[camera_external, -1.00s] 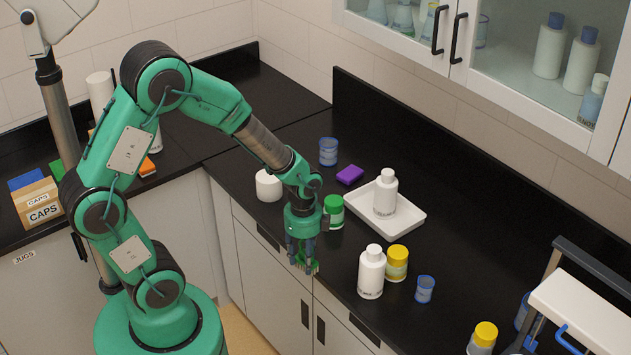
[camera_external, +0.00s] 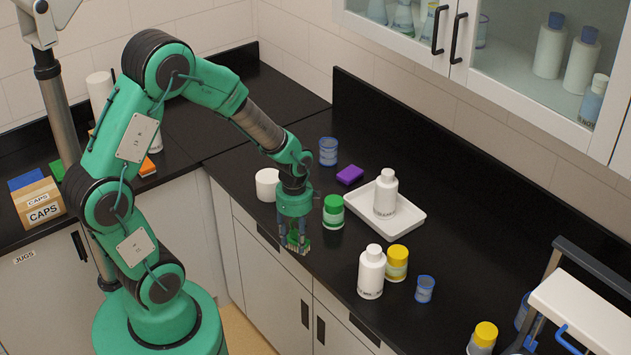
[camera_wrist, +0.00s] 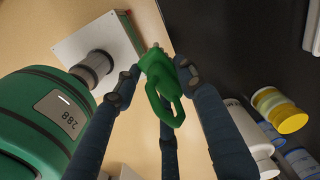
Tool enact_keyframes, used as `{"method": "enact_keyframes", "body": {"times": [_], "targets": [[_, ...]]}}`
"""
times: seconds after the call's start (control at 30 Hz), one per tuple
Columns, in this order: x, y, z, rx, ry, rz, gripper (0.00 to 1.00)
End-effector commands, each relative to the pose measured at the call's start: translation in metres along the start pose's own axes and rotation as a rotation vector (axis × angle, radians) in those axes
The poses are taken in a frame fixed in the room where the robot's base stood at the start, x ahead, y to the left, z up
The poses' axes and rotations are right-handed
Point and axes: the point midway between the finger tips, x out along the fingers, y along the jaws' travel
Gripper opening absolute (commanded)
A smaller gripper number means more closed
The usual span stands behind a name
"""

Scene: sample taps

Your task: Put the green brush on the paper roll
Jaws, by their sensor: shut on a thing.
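My gripper (camera_external: 296,238) is shut on the green brush (camera_external: 299,248) and holds it over the counter's front edge, pointing down. In the wrist view the brush's green looped handle (camera_wrist: 165,88) sits between my blue fingers. A short white cylinder (camera_external: 267,185), which looks like the paper roll, stands upright on the black counter, behind and left of my gripper and apart from it. A taller white cylinder (camera_external: 100,88) stands at the back left, partly behind my arm; I cannot tell whether it is also a roll.
A green-capped jar (camera_external: 333,212) stands close right of my gripper. A purple sponge (camera_external: 350,174), a blue cup (camera_external: 328,151) and a white tray (camera_external: 410,220) with a bottle lie farther back. A white bottle (camera_external: 371,272) and yellow-capped jar (camera_external: 397,262) stand to the right.

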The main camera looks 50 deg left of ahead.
Motion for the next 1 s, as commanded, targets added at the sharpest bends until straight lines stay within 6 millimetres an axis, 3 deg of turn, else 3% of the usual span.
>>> {"method": "enact_keyframes", "body": {"times": [0.5,0.8,1.0], "targets": [[-0.035,-0.049,0.112,-0.232,0.0,-0.001,0.14],[-0.052,-0.064,0.182,-0.362,-0.001,-0.002,0.14],[-0.06,-0.067,0.216,-0.421,-0.001,-0.002,0.14]]}}
